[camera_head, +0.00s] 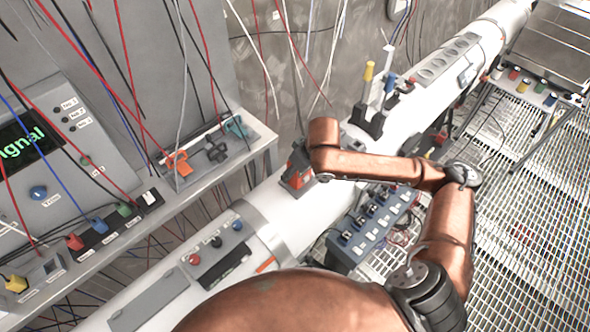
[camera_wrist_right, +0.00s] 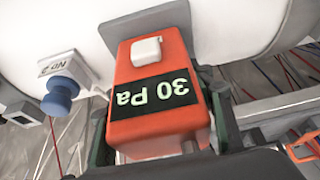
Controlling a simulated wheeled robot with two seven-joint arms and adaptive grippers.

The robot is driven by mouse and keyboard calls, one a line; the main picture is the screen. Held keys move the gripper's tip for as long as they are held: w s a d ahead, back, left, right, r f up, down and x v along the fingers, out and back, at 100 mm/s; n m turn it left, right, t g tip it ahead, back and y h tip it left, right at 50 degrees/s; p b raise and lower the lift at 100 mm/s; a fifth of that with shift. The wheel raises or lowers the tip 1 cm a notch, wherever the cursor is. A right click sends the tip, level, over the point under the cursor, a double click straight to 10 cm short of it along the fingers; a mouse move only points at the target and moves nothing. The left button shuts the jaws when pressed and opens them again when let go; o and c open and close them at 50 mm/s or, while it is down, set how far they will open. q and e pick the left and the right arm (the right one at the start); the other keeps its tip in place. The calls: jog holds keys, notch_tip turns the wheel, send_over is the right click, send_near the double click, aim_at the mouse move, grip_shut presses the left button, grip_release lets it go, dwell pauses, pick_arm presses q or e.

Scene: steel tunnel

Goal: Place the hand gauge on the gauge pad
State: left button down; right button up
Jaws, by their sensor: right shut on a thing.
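The hand gauge (camera_head: 296,180) is a small red-orange box at the end of my right arm, in the middle of the head view, in front of the white pipe. In the right wrist view the gauge (camera_wrist_right: 157,122) fills the centre, with a white button and a dark display reading "30 Pa" upside down. My right gripper (camera_wrist_right: 165,135) is shut on it, with a dark finger along each side. Whether the gauge touches the pipe cannot be told. I cannot pick out the gauge pad with certainty. My left gripper is not in view.
A grey shelf (camera_head: 215,165) with coloured clips and a "Signal" panel (camera_head: 55,150) stand on the left. Loose wires hang before the wall. A blue box of switches (camera_head: 372,228) sits below the pipe (camera_head: 295,215). A blue knob (camera_wrist_right: 60,92) is left of the gauge in the wrist view.

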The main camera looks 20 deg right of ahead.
aim_at(305, 176)
jog(key=o, duration=1.3)
jog(key=shift+f, duration=0.15)
jog(key=shift+r, duration=0.25)
jog(key=v, duration=1.2)
jog(key=shift+f, duration=0.1)
